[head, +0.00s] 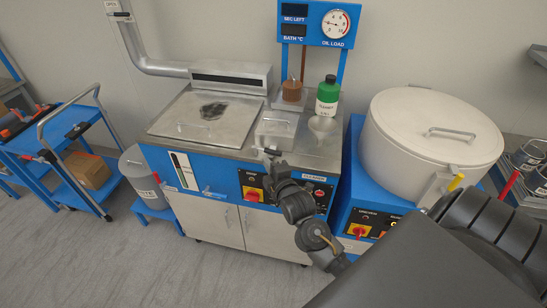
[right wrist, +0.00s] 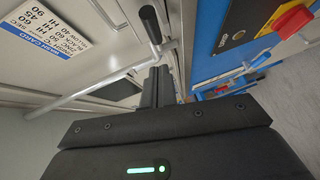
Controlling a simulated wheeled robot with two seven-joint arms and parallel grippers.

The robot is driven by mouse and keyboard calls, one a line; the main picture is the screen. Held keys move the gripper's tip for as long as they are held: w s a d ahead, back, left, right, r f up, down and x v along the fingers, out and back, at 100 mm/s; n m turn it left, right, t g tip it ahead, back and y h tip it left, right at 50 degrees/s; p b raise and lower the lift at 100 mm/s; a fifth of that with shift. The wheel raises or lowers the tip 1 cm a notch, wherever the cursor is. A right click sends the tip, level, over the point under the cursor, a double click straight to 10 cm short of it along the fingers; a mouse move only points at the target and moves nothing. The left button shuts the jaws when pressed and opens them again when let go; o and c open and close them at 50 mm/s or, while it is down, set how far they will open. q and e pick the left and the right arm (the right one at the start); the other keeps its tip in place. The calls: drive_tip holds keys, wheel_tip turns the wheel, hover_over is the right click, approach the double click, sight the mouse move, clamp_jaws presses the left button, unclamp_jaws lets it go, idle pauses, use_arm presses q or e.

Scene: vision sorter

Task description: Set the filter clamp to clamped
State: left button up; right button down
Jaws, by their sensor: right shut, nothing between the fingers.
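No part is readably labelled as the filter clamp. A lever with a black grip (right wrist: 150,24) on a bright metal rod stands close to my fingertips in the right wrist view; I cannot tell whether it is the clamp or whether they touch. My right gripper (head: 269,153) is at the front edge of the cleaner's metal top, just before a small lidded metal box (head: 276,130). It also shows in the right wrist view (right wrist: 160,72), shut and empty. It hides part of the box's front. My left gripper is out of view.
The blue cleaner front has a red-yellow switch (head: 253,195) and a blue lever (head: 213,195). A green bottle (head: 327,96) and a funnel (head: 321,125) stand behind right. A large white drum (head: 430,130) is to the right. The floor at front left is clear.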

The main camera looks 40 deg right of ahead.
sight(269, 152)
drive_tip(key=shift+w+d+f+p, duration=0.15)
drive_tip(key=shift+w+d, duration=0.15)
drive_tip(key=shift+d, duration=0.25)
drive_tip(key=shift+w+d+f+p, duration=0.15)
drive_tip(key=shift+w+d, duration=0.15)
drive_tip(key=shift+d, duration=0.25)
drive_tip(key=shift+w+d+f+p, duration=0.15)
drive_tip(key=shift+w+d, duration=0.15)
drive_tip(key=shift+d, duration=0.25)
drive_tip(key=shift+r, duration=0.1)
